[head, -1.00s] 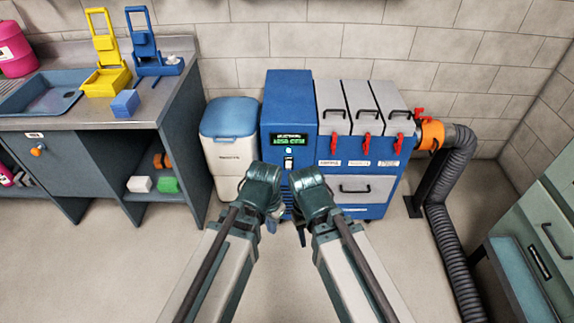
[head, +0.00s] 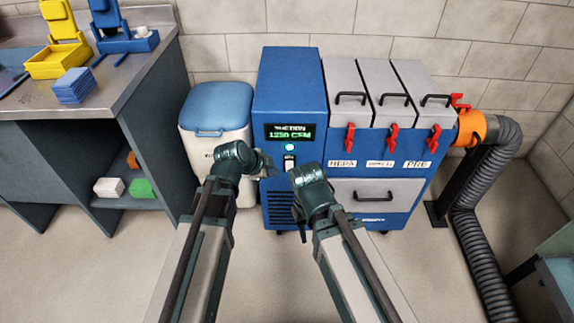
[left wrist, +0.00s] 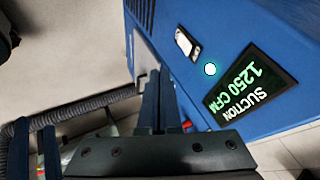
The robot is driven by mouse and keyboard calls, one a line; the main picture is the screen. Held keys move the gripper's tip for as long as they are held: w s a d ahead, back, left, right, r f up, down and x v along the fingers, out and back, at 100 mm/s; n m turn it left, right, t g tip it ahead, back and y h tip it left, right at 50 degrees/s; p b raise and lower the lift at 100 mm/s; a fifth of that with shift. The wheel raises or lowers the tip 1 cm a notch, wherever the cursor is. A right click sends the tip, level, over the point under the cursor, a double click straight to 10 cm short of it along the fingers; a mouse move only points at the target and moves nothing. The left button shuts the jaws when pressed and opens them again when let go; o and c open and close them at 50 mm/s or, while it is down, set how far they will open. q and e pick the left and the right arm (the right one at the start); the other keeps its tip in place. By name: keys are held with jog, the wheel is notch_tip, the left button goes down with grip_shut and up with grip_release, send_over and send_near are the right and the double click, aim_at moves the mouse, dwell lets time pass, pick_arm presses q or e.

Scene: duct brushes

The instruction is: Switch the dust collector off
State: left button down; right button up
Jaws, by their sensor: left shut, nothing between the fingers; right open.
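The dust collector (head: 290,85) is a blue cabinet standing against the wall. Its lit display (head: 289,132) reads 1250 CFM under a suction label, also in the left wrist view (left wrist: 250,92). Below it is a glowing round light (head: 289,147), then a white rocker switch (head: 289,163), seen in the left wrist view (left wrist: 187,43) too. My left gripper (head: 266,168) is shut and empty, just left of the switch and apart from it; its fingers (left wrist: 158,95) point at the cabinet front. My right gripper (head: 300,222) is open, low before the cabinet; its fingers are partly hidden.
A white bin with a blue lid (head: 217,105) stands left of the collector. Red clamps (head: 393,138) and a drawer (head: 375,192) are on its right part. An orange collar (head: 475,128) joins a grey hose (head: 490,165). A workbench (head: 130,75) stands at left.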

aim_at(287, 165)
pick_arm(q)
jog(key=shift+w, duration=0.2)
jog(key=shift+f, duration=0.15)
jog(key=w+d+f+b, duration=0.1)
jog(key=w+f+b, duration=0.1)
jog(key=w+d+f+b, duration=0.1)
jog(key=w+f+b, duration=0.1)
jog(key=w, duration=0.1)
jog(key=w+d+f+b, duration=0.2)
jog(key=w+f+b, duration=0.1)
jog(key=shift+w, duration=0.45)
